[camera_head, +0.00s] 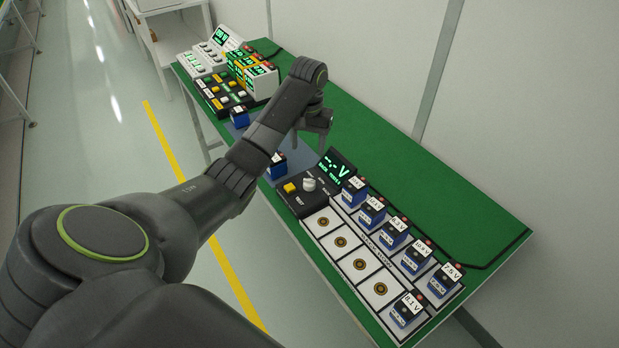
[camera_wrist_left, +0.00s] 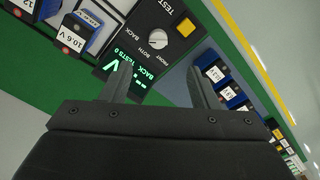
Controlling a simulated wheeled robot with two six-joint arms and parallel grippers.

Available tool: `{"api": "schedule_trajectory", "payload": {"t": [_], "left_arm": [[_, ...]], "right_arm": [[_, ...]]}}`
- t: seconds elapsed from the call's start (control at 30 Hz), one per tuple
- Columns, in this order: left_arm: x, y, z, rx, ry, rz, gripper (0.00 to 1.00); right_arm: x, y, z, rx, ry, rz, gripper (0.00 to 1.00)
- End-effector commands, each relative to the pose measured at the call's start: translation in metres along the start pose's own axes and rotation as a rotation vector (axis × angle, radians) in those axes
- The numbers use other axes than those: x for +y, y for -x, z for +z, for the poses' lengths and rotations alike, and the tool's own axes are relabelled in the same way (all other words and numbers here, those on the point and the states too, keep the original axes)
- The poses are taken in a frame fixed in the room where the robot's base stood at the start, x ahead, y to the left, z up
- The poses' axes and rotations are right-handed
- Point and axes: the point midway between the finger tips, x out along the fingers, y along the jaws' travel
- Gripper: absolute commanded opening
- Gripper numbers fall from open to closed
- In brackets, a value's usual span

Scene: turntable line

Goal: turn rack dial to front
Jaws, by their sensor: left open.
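The dial (camera_head: 309,184) is a round white knob on the black test panel (camera_head: 294,202), next to a yellow button (camera_head: 290,188). In the left wrist view the dial (camera_wrist_left: 158,39) lies ahead of the fingers, with FRONT, BOTH and BACK printed around it. The green-lit display (camera_head: 336,168) reads dashes and V; in the wrist view it shows "BACK TESTS 0". The knob's pointer is too small to read. My left gripper (camera_head: 313,143) is open and empty above the table, behind the panel and apart from the dial. It also shows in the wrist view (camera_wrist_left: 160,88). My right gripper is out of view.
Several blue batteries with voltage labels stand in a white rack (camera_head: 435,290) in front of the panel. A blue battery (camera_head: 277,166) stands beside the panel. Another device (camera_head: 232,95) fills the table's far end.

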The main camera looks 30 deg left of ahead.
Motion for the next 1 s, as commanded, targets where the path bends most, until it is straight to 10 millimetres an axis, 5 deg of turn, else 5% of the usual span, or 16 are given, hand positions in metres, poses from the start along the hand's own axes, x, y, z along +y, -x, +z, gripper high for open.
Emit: {"api": "schedule_trajectory", "payload": {"t": [0.1, 0.27, 0.47, 1.0], "left_arm": [[-0.001, 0.021, -0.012, -0.011, 0.025, 0.013, 0.55], [-0.001, 0.021, -0.015, -0.020, 0.035, 0.018, 0.55], [0.000, -0.010, -0.014, -0.021, 0.033, 0.018, 0.55], [0.002, -0.120, -0.011, -0.021, 0.034, 0.017, 0.55]], "right_arm": [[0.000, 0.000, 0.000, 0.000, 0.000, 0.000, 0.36], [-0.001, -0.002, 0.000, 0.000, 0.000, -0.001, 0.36], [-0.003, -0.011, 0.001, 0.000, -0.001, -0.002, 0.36], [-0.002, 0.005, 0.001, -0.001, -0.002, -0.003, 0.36]]}}
